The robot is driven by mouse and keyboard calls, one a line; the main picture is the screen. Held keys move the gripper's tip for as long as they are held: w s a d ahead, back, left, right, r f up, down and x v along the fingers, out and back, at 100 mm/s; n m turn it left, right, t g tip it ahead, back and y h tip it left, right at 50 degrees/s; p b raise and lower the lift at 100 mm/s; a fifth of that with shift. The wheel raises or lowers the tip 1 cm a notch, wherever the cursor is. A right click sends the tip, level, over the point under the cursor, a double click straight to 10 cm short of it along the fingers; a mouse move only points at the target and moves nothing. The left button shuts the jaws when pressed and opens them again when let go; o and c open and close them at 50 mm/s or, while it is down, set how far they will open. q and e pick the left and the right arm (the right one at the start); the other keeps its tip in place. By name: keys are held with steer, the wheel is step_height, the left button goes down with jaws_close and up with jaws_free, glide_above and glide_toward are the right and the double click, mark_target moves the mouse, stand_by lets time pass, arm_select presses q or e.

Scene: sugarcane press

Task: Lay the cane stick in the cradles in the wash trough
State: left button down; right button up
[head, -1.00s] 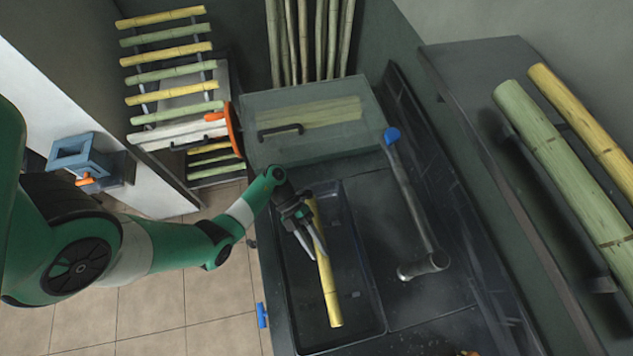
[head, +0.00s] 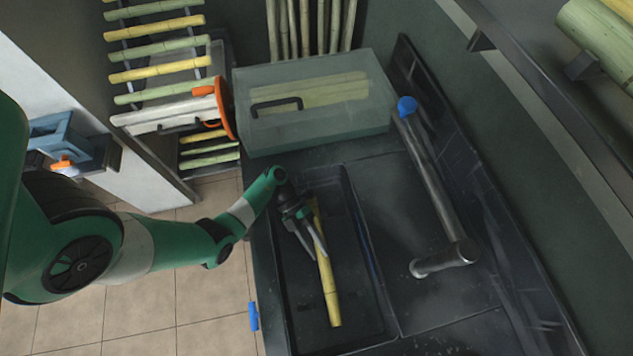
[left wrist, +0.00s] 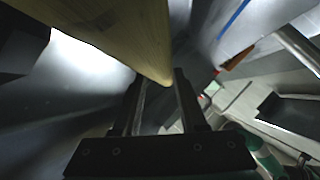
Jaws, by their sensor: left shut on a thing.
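The yellow cane stick (head: 328,290) lies lengthwise over the dark wash trough (head: 358,290) in the head view. My left gripper (head: 312,248) is shut on the stick near its upper part, inside the trough's outline. In the left wrist view the stick (left wrist: 100,30) fills the upper left, in front of my left gripper's fingers (left wrist: 160,80). Whether the stick rests on anything or hangs above the floor of the trough cannot be told. The cradles cannot be made out. My right gripper is not in view.
A metal tap (head: 437,190) with a blue end stands right of the trough. A clear lidded box (head: 310,105) with canes sits behind. A slatted cane rack (head: 160,60) stands at the back left. A blue valve handle (head: 253,316) sticks out at the counter's left edge.

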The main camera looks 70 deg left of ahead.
arm_select(q)
steer(key=shift+f, duration=0.35)
jaws_free()
steer(key=shift+p+v, duration=0.55)
steer(key=shift+v, duration=1.9)
steer(key=shift+a+r, duration=0.25)
steer(key=shift+a, duration=0.1)
steer(key=shift+a+r+p, duration=0.1)
steer(key=shift+r+p, duration=0.05)
steer(key=shift+p, duration=0.2)
